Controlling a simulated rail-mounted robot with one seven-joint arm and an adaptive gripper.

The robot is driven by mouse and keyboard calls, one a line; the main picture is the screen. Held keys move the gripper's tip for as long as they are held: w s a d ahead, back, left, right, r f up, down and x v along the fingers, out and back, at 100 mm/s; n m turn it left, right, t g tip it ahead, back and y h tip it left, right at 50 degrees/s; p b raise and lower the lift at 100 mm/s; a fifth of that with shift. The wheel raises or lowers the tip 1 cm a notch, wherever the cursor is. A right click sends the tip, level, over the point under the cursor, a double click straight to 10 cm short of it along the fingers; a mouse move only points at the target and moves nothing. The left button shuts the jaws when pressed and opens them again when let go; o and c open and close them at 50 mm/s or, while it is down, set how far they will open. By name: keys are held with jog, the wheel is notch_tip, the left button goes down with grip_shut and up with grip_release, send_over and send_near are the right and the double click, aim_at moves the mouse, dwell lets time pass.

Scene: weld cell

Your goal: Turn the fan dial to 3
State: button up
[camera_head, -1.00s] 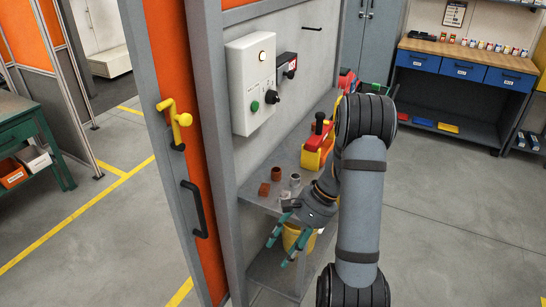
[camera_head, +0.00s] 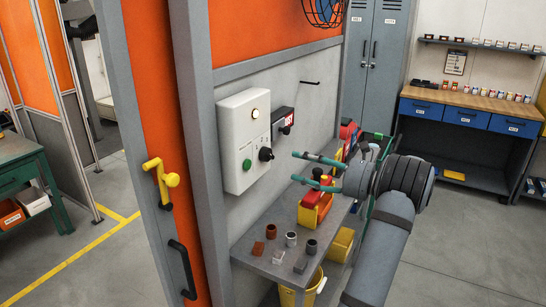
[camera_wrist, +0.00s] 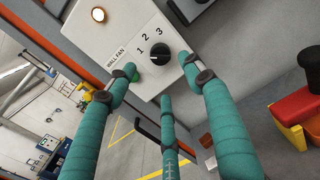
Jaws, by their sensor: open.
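The fan dial is a black round knob (camera_head: 265,154) on the white control box (camera_head: 236,125) on the wall. In the wrist view, the dial (camera_wrist: 160,58) sits below the printed numbers 1, 2, 3 and the fan label; I cannot tell which number it points to. A green button (camera_head: 247,165) and a lit lamp (camera_head: 255,113) are on the same box. My gripper (camera_head: 296,167) is open and empty, its teal fingers pointing toward the box. It is apart from the dial, in front and to the right. In the wrist view, the fingers (camera_wrist: 160,76) spread around and below the dial.
A dark box with a red display (camera_head: 282,121) and its own knob is just right of the control box. Below, a grey shelf (camera_head: 262,264) holds several small cups and blocks and a red-and-yellow item (camera_head: 316,205). A yellow handle (camera_head: 161,183) stands out at the left.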

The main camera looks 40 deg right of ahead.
aim_at(272, 157)
jog(key=p+x, duration=0.3)
jog(key=x, duration=0.5)
jog(key=shift+w+a+p, duration=0.15)
jog(key=shift+w+p, duration=0.15)
jog(key=shift+w, duration=0.1)
jog(key=shift+w+a+f, duration=0.1)
jog(key=shift+w+a, duration=0.1)
jog(key=shift+w, duration=0.45)
jog(key=c, duration=0.3)
jog(key=c, duration=0.8)
jog(key=shift+c, duration=0.2)
